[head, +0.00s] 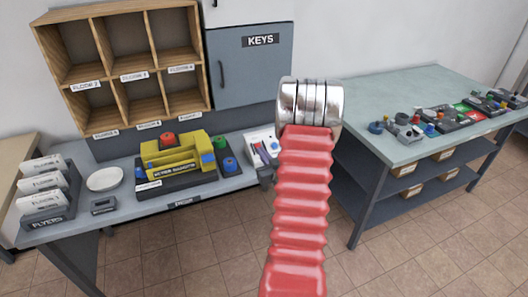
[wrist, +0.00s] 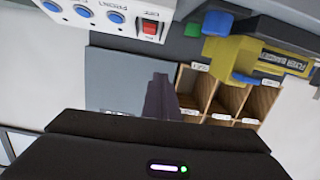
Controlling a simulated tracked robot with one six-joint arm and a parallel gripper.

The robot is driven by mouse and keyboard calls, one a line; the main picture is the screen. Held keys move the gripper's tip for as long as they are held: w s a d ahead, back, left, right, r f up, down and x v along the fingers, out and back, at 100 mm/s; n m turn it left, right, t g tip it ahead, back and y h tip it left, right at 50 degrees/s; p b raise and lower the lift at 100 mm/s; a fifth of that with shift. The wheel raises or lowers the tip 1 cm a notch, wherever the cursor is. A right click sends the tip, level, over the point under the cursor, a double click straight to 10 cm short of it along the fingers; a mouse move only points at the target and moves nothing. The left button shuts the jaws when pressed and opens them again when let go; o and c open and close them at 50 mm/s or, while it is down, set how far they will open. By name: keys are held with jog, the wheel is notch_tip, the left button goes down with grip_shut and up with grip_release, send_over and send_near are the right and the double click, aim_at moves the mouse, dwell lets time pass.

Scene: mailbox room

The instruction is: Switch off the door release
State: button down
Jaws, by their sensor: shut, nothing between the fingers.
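A white control box (head: 262,143) stands on the grey counter, partly hidden behind my gripper (head: 264,156) in the head view. In the wrist view the white box (wrist: 110,12) is at the top left, upside down and cut off by the edge. It has a row of blue round buttons (wrist: 84,11) and a red rocker switch (wrist: 150,27) with small lettering beside it. I cannot tell which way the rocker is tipped. My gripper (wrist: 162,82) is shut and empty, its dark fingers pointing toward the box, apparently apart from the switch.
A yellow machine (head: 178,158) with a red knob stands left of the box. A grey KEYS cabinet (head: 250,65) and wooden pigeonholes (head: 117,75) are on the wall behind. Flyer holders (head: 45,205) are at far left.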

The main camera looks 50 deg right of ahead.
jog(key=shift+m+t+h, duration=0.5)
jog(key=s+f, duration=0.1)
jog(key=s+d, duration=0.1)
jog(key=s+d+f, duration=0.1)
jog(key=s, duration=0.1)
jog(key=shift+s+f, duration=0.1)
jog(key=shift+f, duration=0.2)
jog(key=w+d+f, duration=0.1)
jog(key=w, duration=0.2)
jog(key=w+d, duration=0.2)
jog(key=w, duration=0.1)
jog(key=w+d+f, duration=0.1)
jog(key=w+d, duration=0.1)
jog(key=w, duration=0.1)
jog(key=shift+w+d+f, duration=0.15)
jog(key=shift+d+f, duration=0.05)
jog(key=shift+f, duration=0.1)
jog(key=shift+w+d+f, duration=0.1)
jog(key=shift+w+f, duration=0.05)
jog(key=shift+f, duration=0.5)
